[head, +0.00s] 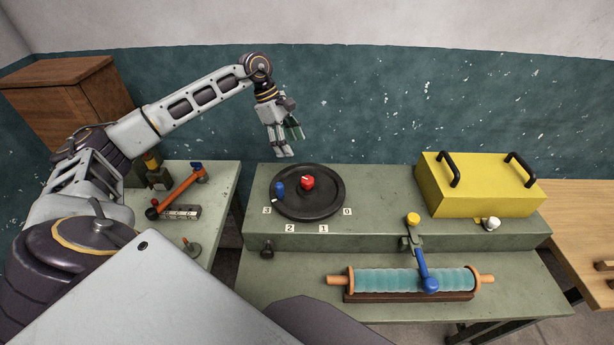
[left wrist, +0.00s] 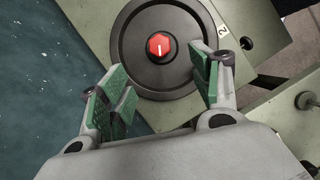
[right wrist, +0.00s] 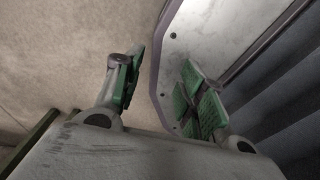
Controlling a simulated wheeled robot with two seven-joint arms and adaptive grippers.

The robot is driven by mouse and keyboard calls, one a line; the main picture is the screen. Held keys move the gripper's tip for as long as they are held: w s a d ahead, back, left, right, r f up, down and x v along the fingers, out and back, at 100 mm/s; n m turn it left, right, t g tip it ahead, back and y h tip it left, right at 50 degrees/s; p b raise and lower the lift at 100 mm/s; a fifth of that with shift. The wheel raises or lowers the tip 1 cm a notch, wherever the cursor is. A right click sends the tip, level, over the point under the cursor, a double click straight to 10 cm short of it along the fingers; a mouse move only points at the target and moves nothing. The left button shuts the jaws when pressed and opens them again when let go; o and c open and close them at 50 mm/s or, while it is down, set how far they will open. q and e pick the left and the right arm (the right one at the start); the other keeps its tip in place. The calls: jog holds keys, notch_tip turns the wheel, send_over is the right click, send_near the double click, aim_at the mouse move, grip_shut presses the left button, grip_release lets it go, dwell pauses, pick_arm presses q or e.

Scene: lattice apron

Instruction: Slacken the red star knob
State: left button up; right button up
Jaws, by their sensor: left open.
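The red star knob (head: 307,182) sits at the centre of a black round dial (head: 325,205) on the raised grey-green bench top. In the left wrist view the red knob (left wrist: 160,46) shows a white mark on its face. My left gripper (head: 287,149) is open and empty, above and behind the dial. In the left wrist view its green-padded fingers (left wrist: 160,92) are apart, with the knob beyond them and not touched. My right gripper (right wrist: 165,92) is open and empty in the right wrist view, away from the bench top.
A blue knob (head: 280,189) stands on the dial's left side. Number tags (head: 290,229) lie around the dial. A yellow box (head: 480,186) with black handles, a blue-handled lever (head: 424,265) and a teal roller (head: 390,281) are to the right. A side table (head: 215,222) holds an orange lever (head: 180,190).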

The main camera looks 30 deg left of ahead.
pick_arm(q)
jog(key=b, duration=0.2)
send_near(307, 179)
jog(key=b+x, duration=0.3)
jog(key=x, duration=0.5)
jog(key=shift+d+f, duration=0.25)
jog(key=shift+f, duration=0.2)
jog(key=shift+c, duration=0.5)
jog(key=c, duration=0.9)
pick_arm(e)
jog(key=w+d+f, duration=0.1)
jog(key=d+f, duration=0.3)
jog(key=f, duration=0.1)
jog(key=shift+w+d+h, duration=0.2)
jog(key=shift+w+h, duration=0.1)
